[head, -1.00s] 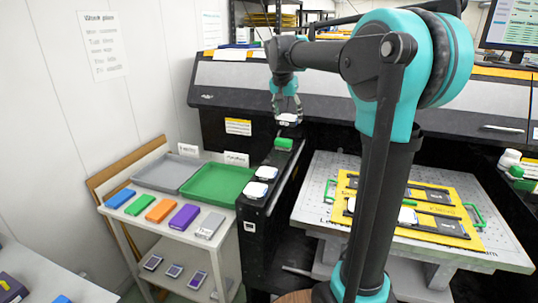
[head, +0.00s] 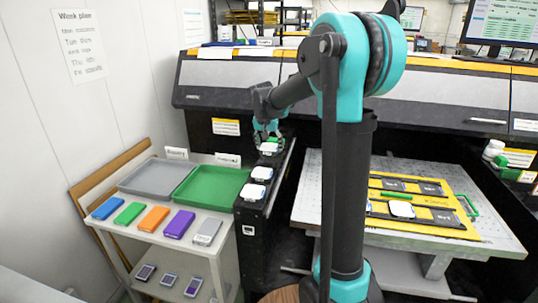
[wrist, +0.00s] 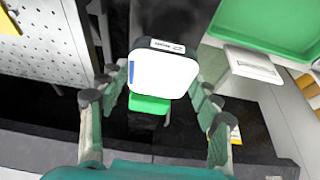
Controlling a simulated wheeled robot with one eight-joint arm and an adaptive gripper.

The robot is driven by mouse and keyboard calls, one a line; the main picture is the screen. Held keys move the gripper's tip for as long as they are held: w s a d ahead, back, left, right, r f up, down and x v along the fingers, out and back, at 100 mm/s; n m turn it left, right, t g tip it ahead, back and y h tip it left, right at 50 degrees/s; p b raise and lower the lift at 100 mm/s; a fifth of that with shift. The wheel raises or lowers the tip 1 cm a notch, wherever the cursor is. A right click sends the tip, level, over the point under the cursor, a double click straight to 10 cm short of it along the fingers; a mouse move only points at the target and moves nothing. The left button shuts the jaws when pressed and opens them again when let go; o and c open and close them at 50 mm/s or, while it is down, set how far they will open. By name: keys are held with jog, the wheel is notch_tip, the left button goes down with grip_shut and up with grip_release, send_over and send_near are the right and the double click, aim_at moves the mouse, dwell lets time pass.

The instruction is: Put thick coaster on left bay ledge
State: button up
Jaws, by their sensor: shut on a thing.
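My gripper (head: 268,136) is shut on a white, rounded, thick slab, which I take to be the thick coaster (head: 268,148). The gripper is low over the far part of the narrow black ledge (head: 247,207) on the left of the bay. A green block (wrist: 150,104) shows just past the coaster in the wrist view. I cannot tell whether the coaster touches the ledge.
Two similar white pieces stand on the nearer ledge, one farther (head: 261,173) and one nearer (head: 253,191). Left is a side table with a grey tray (head: 150,176), a green tray (head: 210,186) and several coloured blocks. Right is a perforated plate (head: 310,205) with a yellow board (head: 430,224).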

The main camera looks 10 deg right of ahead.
aim_at(269, 149)
jog(key=shift+f, duration=1.95)
jog(key=o, duration=1.4)
jog(key=shift+f, duration=0.15)
jog(key=shift+c, duration=0.2)
jog(key=v, duration=1.2)
jog(key=shift+s, duration=0.1)
jog(key=shift+c, duration=0.4)
